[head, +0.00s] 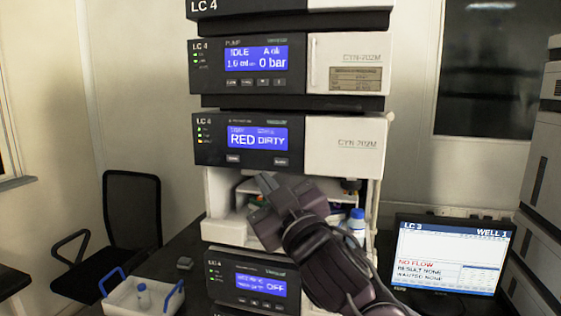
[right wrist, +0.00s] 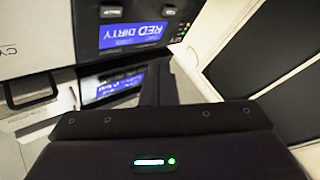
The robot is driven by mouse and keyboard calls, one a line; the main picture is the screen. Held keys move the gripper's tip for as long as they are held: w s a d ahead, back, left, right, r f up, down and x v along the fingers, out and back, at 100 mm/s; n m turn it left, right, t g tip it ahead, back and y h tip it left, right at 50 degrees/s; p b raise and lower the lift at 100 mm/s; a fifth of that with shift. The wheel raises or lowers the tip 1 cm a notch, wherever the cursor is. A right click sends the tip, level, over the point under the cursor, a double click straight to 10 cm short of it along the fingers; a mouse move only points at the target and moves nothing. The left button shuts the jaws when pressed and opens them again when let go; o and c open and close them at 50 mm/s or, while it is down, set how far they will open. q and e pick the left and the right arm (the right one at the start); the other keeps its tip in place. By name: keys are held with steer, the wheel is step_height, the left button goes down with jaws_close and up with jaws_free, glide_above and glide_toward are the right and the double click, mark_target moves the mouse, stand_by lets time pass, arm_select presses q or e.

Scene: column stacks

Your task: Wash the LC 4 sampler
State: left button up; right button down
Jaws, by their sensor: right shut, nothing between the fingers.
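The LC 4 sampler (head: 345,142) is in the middle of the stack in the head view. Its blue screen (head: 258,139) reads "RED" and "DIRTY", with two small buttons below it. The screen also shows upside down in the right wrist view (right wrist: 135,38). Under the front panel is an open bay (head: 222,195) with a bottle (head: 356,222) at its right; my arm hides part of the bay. My right gripper (head: 258,205) is shut and empty, in front of the bay and below the screen, with no visible contact with the buttons. My left gripper is out of view.
The LC 4 pump (head: 345,62) above reads "IDLE" and "0 bar". A lower LC 4 unit (head: 258,284) reads "OFF". A monitor (head: 450,255) stands right, showing "NO FLOW". A white, blue-handled tray (head: 122,298) with a small bottle is at lower left, near a black chair (head: 132,205).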

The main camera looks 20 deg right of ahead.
mark_target(274, 159)
steer(key=shift+w+d+p, duration=0.5)
steer(key=shift+w+d, duration=0.3)
steer(key=shift+w, duration=0.3)
steer(key=shift+w+d+p, duration=0.45)
steer(key=shift+w+d, duration=0.3)
steer(key=shift+w, duration=0.4)
steer(key=shift+w+d+p, duration=0.5)
steer(key=shift+w+d, duration=0.3)
steer(key=shift+w, duration=0.3)
steer(key=shift+w, duration=0.1)
steer(key=shift+w+d, duration=0.2)
steer(key=shift+w, duration=0.05)
steer(key=shift+w+d, duration=0.25)
steer(key=shift+w, duration=0.1)
steer(key=shift+s, duration=0.1)
stand_by(0.4)
steer(key=shift+s+a, duration=0.5)
steer(key=shift+s, duration=0.1)
